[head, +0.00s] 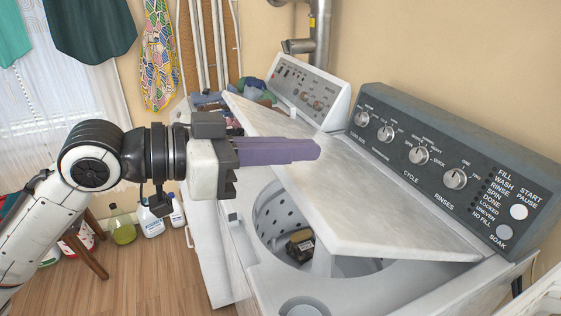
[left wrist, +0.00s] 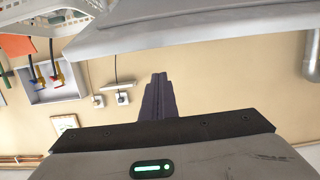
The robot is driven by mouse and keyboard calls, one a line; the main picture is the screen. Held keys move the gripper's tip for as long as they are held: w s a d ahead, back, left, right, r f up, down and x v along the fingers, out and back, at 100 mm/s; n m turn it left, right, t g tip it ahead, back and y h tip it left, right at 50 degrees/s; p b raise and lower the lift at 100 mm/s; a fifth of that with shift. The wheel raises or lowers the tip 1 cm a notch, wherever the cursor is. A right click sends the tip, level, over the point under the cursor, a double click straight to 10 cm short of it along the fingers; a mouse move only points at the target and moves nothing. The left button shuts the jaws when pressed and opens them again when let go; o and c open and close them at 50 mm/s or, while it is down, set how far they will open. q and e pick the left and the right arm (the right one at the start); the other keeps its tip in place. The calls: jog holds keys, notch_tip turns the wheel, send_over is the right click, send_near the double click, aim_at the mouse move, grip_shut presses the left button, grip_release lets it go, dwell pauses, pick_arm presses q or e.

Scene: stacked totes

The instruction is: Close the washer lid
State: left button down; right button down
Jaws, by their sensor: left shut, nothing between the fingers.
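The washer (head: 300,307) stands at the right with its white lid (head: 390,215) partly open. The lid is tilted, its free edge raised above the tub opening (head: 262,220). My left gripper (head: 314,149) comes in from the left, its purple fingers shut and empty. In the head view the fingers overlap the upper part of the lid; I cannot tell whether they touch it. In the left wrist view the shut fingers (left wrist: 158,95) point toward the wall, with a pale panel (left wrist: 190,35) across the top. My right gripper is not in view.
The washer's control panel (head: 440,165) rises behind the lid. A second machine's panel (head: 303,92) stands farther back, with a pile of cloth (head: 255,90) beside it. A dark item (head: 300,245) shows in the tub. Bottles (head: 122,226) stand on the floor at the left.

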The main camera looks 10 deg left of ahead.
pick_arm(q)
jog(key=shift+s+a+f, duration=0.3)
jog(key=shift+a+f, duration=0.2)
jog(key=shift+f, duration=0.35)
jog(key=shift+s+a+f, duration=0.25)
jog(key=shift+a+f, duration=0.2)
jog(key=shift+f, duration=0.35)
jog(key=shift+f, duration=0.1)
